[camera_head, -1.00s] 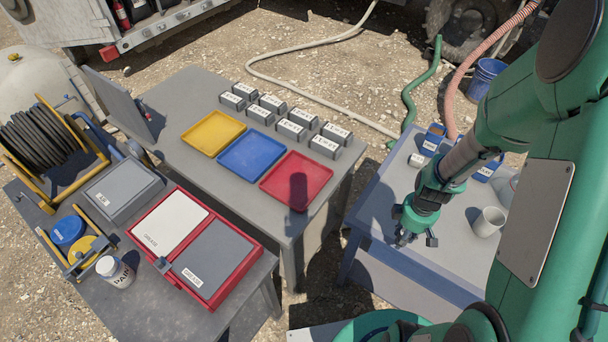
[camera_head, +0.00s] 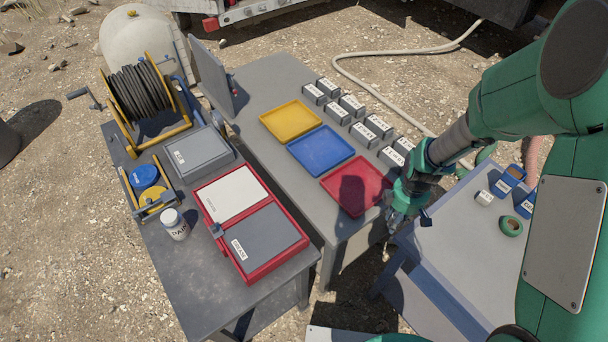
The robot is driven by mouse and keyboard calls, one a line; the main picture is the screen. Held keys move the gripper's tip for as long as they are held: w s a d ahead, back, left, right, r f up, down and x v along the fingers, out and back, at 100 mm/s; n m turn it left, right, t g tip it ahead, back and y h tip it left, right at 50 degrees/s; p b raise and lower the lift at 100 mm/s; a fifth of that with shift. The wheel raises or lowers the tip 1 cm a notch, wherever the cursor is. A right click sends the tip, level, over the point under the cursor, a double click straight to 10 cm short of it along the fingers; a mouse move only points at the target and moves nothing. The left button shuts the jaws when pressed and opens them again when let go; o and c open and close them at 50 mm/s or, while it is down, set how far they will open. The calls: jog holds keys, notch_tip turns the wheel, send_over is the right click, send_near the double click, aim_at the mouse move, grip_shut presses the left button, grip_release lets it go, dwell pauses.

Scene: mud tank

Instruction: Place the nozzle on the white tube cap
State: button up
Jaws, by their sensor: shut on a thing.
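My gripper (camera_head: 406,212), green and dark, points down at the right side of the red tray, above the gap between the middle and right tables. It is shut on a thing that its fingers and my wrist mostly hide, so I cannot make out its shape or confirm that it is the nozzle. I cannot pick out a white tube cap with certainty. A white bottle (camera_head: 175,226) with a white lid and a dark-lettered label stands upright on the left table, well apart from my gripper.
The middle table holds yellow (camera_head: 290,121), blue (camera_head: 320,151) and red (camera_head: 357,186) trays and several labelled grey blocks. A red case (camera_head: 254,283), grey box (camera_head: 195,154) and hose reel (camera_head: 140,92) occupy the left table.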

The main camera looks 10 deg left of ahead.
jog(key=w+a+r+n+p, duration=0.1)
jog(key=a+r+n+p, duration=0.15)
jog(key=a, duration=1.25)
jog(key=w+a+r+n+p, duration=0.1)
jog(key=a+n, duration=0.3)
jog(key=a, duration=1.2)
jog(key=s+a+r+n+p, duration=0.1)
jog(key=s+a+n, duration=0.1)
jog(key=s+a, duration=0.4)
jog(key=s+a+r+n+p, duration=0.1)
jog(key=s+a, duration=0.5)
jog(key=a, duration=0.7)
jog(key=s+a+r+n+p, duration=0.1)
jog(key=s+a+n, duration=0.2)
jog(key=s+a, duration=0.3)
jog(key=a, duration=0.4)
jog(key=shift+s+a+r, duration=0.15)
jog(key=shift+a, duration=0.05)
send_over(169, 216)
jog(key=shift+a+f+p, duration=0.1)
jog(key=shift+f+p, duration=0.35)
jog(key=shift+f, duration=0.3)
jog(key=shift+f, duration=0.1)
jog(key=shift+f, duration=1.65)
